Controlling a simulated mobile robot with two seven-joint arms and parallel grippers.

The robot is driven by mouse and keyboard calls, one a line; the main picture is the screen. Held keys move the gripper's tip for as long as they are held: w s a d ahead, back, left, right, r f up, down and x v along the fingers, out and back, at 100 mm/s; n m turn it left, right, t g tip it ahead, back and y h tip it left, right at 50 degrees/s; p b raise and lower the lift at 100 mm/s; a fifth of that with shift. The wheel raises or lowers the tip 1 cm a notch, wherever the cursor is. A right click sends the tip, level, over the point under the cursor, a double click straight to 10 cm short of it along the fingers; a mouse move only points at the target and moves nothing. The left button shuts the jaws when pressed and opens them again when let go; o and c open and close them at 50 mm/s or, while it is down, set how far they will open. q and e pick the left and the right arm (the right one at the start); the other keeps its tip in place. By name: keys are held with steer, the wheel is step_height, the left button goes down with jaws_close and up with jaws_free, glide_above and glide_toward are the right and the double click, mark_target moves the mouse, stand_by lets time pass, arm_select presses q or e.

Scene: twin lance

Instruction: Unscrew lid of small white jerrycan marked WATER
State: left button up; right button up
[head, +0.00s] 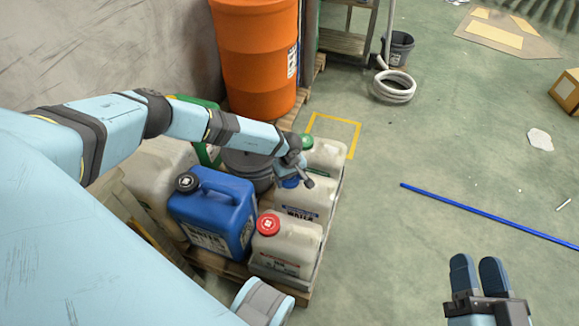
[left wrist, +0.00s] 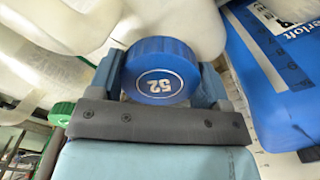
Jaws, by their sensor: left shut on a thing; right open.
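A small white jerrycan (head: 318,205) with a blue label stands in the middle of the right-hand row on a pallet; I cannot read its label clearly. Its blue round lid (head: 290,183) is partly hidden by my left gripper (head: 296,176). In the left wrist view the lid (left wrist: 160,75) shows face-on, marked 52. My left gripper (left wrist: 160,88) is shut on it, one finger at each side. I cannot tell whether the lid still sits on the neck. My right gripper (head: 479,272) is open and empty above the floor at lower right.
A red-lidded white can (head: 285,250), a green-lidded white can (head: 328,152) and a blue jerrycan (head: 222,212) crowd around. An orange drum (head: 256,60) stands behind. A blue rod (head: 480,212) lies on the otherwise mostly open floor at right.

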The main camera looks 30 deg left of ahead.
arm_select(q)
steer(key=n+p, duration=0.1)
steer(key=n, duration=0.1)
steer(key=n+p, duration=0.1)
steer(key=n, duration=0.1)
steer(key=shift+s+f+n, duration=0.1)
steer(key=shift+s+n, duration=0.1)
steer(key=shift+n, duration=0.1)
steer(key=shift+f+n, duration=0.1)
steer(key=shift+n, duration=0.2)
steer(key=shift+w+r+p, duration=0.25)
steer(key=shift+r+p, duration=0.6)
steer(key=shift+r, duration=0.1)
steer(key=shift+r+p, duration=2.6)
steer(key=shift+r, duration=0.55)
arm_select(e)
step_height(320, 180, up, 10)
steer(key=t, duration=0.1)
steer(key=shift+d+t, duration=0.15)
steer(key=shift+t, duration=0.15)
arm_select(q)
steer(key=shift+f, duration=0.1)
arm_select(e)
steer(key=shift+s, duration=0.1)
